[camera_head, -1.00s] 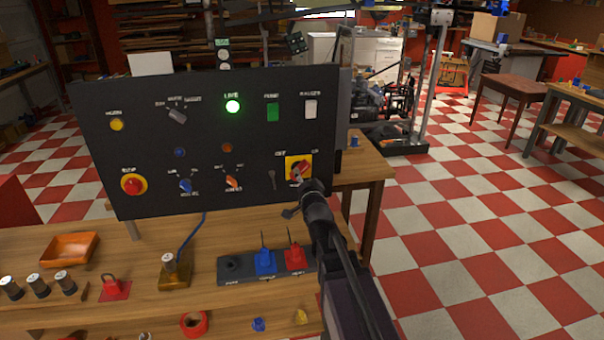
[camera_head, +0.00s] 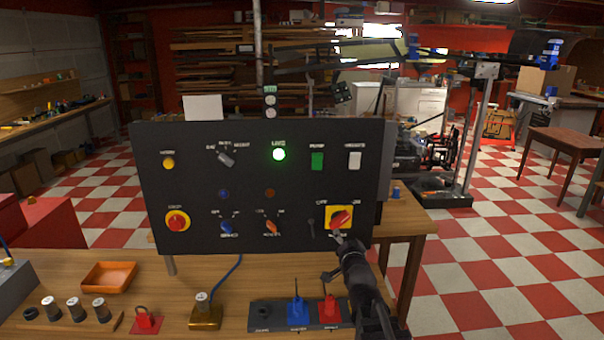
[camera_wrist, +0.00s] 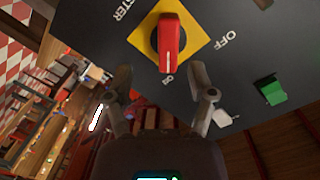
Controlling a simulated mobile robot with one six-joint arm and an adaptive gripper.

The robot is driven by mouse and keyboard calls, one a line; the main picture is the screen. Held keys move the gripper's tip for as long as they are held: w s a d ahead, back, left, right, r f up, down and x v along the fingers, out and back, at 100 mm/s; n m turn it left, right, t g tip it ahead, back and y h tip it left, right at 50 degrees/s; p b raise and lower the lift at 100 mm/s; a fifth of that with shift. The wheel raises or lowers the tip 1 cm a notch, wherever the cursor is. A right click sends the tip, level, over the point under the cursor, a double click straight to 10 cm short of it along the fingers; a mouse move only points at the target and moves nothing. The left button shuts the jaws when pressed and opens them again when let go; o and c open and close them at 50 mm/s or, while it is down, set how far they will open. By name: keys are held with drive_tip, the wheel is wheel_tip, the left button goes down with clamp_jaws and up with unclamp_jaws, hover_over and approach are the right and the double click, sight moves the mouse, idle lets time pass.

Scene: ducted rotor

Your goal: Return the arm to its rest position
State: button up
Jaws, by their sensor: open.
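My gripper (camera_head: 342,238) is open and empty just below and in front of the red rotary switch (camera_head: 340,218) on its yellow square plate, at the lower right of the black control panel (camera_head: 200,140). In the wrist view, the two fingers of my gripper (camera_wrist: 162,85) are spread apart, with the red switch (camera_wrist: 170,40) beyond them. The fingers look clear of the switch. Its white line points towards a short label that seems to read ON. My arm (camera_head: 360,275) reaches up from the bottom of the head view.
A green lamp (camera_head: 279,154) is lit on the panel. The bench (camera_head: 240,270) below holds an orange tray (camera_head: 108,277), a brass block (camera_head: 205,316), and a dark strip with blue (camera_head: 297,310) and red (camera_head: 329,309) pieces. Open checkered floor (camera_head: 500,270) lies right of the bench.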

drive_tip(key=s+a+f+n+g+y+p, duration=0.1)
drive_tip(key=s+f+n+g+p, duration=0.1)
drive_tip(key=s+f+n+g, duration=0.5)
drive_tip(key=s+f+g+p, duration=0.1)
drive_tip(key=s+f+g, duration=0.1)
drive_tip(key=s+g, duration=0.3)
drive_tip(key=s+d+f+n+g+h+p, duration=0.1)
drive_tip(key=s+f+g, duration=0.2)
drive_tip(key=s, duration=0.6)
drive_tip(key=shift+s+d+f+g, duration=0.2)
drive_tip(key=shift+f+g, duration=0.1)
drive_tip(key=shift+g, duration=0.7)
idle(0.7)
